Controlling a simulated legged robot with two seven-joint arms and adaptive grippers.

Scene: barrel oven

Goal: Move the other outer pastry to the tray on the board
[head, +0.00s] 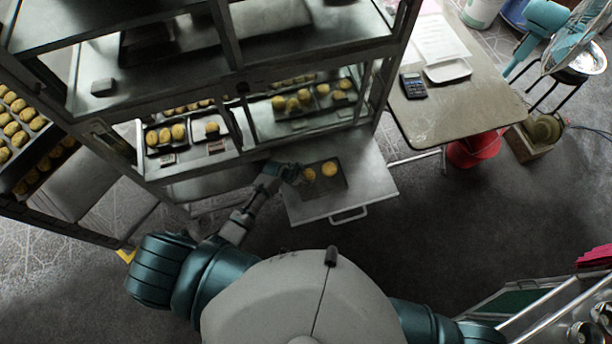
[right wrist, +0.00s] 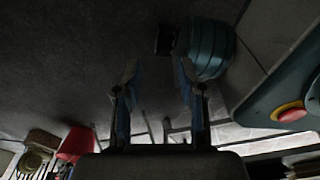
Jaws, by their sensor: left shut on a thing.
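The dark tray (head: 328,193) lies on the pulled-out grey board (head: 372,182) in the head view. Two round golden pastries are at it: the right pastry (head: 329,169) sits in the tray, and the left pastry (head: 310,174) is at my left gripper's fingers. My left gripper (head: 299,176) reaches in from the left over the tray's left edge and is shut on the left pastry. The arm hides part of the board there. My right gripper (right wrist: 155,90) shows in the right wrist view with its two fingers apart and nothing between them, above dark floor.
The metal rack (head: 240,85) stands behind the board, with several pastries on its trays. A lone pastry (head: 212,127) sits on its lower shelf. A table (head: 455,105) with a calculator (head: 413,86) stands right. A red bucket (head: 473,150) is below it. Floor right of the board is clear.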

